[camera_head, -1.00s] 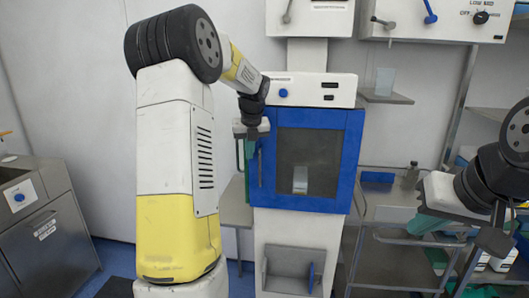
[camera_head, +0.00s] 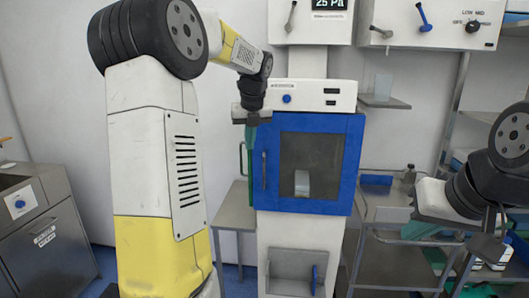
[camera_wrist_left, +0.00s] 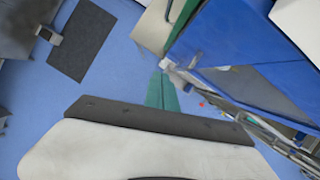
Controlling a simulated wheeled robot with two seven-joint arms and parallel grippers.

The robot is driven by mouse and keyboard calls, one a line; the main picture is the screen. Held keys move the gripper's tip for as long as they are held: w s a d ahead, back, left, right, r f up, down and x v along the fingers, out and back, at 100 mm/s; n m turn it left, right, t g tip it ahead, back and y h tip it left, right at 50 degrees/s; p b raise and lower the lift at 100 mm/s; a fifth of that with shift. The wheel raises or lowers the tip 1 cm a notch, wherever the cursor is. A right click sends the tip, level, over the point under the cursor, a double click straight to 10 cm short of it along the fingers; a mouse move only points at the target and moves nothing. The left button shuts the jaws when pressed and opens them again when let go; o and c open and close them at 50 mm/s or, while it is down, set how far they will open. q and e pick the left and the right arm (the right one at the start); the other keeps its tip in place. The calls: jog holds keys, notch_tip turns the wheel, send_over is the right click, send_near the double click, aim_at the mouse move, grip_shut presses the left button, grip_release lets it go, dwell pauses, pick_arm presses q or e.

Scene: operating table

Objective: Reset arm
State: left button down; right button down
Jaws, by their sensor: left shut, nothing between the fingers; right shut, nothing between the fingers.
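My left gripper (camera_head: 250,150) hangs at the upper left corner of the blue-framed cabinet door (camera_head: 356,170), with its green fingers pointing down. The fingers are shut and empty; they also show pressed together in the left wrist view (camera_wrist_left: 162,92), above the blue floor. I cannot tell whether they touch the door. My right gripper (camera_head: 417,229) is at the right, beside the metal shelving, with its green fingers shut and empty. My left arm is raised and bent across the left half of the head view.
The cabinet door looks shut, with a handle (camera_head: 264,170) on its left and a pale container (camera_head: 302,184) behind the window. A side table (camera_head: 235,217) stands left of it. A metal cart (camera_head: 385,262) is close to my right arm. A steel cabinet (camera_head: 45,238) stands far left.

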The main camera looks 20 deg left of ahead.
pick_arm(q)
jog(key=s+d+r+n+t+h, duration=0.1)
jog(key=s+d+n, duration=0.2)
jog(key=s+n, duration=0.4)
jog(key=s+d+r+n+h, duration=0.1)
jog(key=s+d+r+n, duration=0.15)
jog(key=s+n, duration=0.45)
jog(key=s+d+f+n+h, duration=0.1)
jog(key=s+d+f+n, duration=0.2)
jog(key=s+n, duration=0.4)
jog(key=s+d+f+n+t+h, duration=0.1)
jog(key=s+d+f+n, duration=0.1)
jog(key=s+n, duration=0.6)
jog(key=shift+s+d+f+n+t, duration=0.3)
jog(key=shift+d+f+n, duration=0.1)
jog(key=shift+f, duration=0.4)
